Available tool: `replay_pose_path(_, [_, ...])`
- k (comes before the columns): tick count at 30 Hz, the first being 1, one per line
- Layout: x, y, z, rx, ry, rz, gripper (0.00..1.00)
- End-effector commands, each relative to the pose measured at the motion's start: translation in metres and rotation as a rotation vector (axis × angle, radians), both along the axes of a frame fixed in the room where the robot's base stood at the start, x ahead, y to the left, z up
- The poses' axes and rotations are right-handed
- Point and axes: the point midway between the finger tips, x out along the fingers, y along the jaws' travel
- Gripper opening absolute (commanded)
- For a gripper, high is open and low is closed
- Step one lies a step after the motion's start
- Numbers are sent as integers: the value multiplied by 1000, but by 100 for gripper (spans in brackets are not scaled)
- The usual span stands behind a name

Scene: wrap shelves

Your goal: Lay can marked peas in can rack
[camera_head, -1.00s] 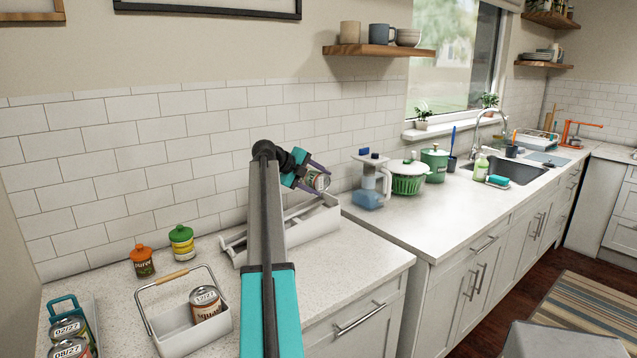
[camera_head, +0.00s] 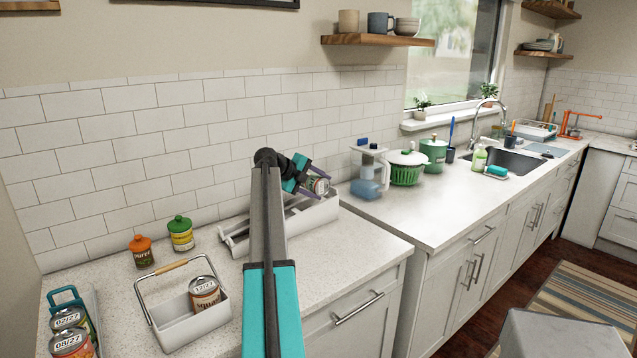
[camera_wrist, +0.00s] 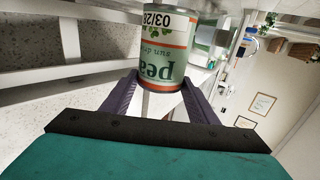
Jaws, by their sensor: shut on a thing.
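The peas can (camera_wrist: 165,45) has a green and orange label with "pea" and "03/28" readable in the wrist view. It also shows in the head view (camera_head: 319,186). My gripper (camera_wrist: 160,82) is shut on the can, which sits between its two purple fingers. In the head view my gripper (camera_head: 315,182) is at the right end of the white can rack (camera_head: 310,221), with the can tilted just above or inside the end. I cannot tell whether the can touches the rack. My arm hides part of the rack.
A white handled caddy (camera_head: 190,325) holds a can marked 12/27. A teal-handled holder (camera_head: 68,296) with cans stands at far left. An orange-lidded jar (camera_head: 141,252) and green-lidded jar (camera_head: 181,234) stand behind. A water pitcher (camera_head: 369,175) stands right of the rack.

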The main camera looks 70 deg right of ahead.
Motion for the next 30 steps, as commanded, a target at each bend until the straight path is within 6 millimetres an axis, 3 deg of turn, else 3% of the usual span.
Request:
replay_pose_path(18, [-4,-3,-34,8,-2,-6,21])
replay_pose_path(29, [-7,-3,-36,9,-2,-9,21])
replay_pose_path(30, [-8,-3,-36,10,-1,-9,55])
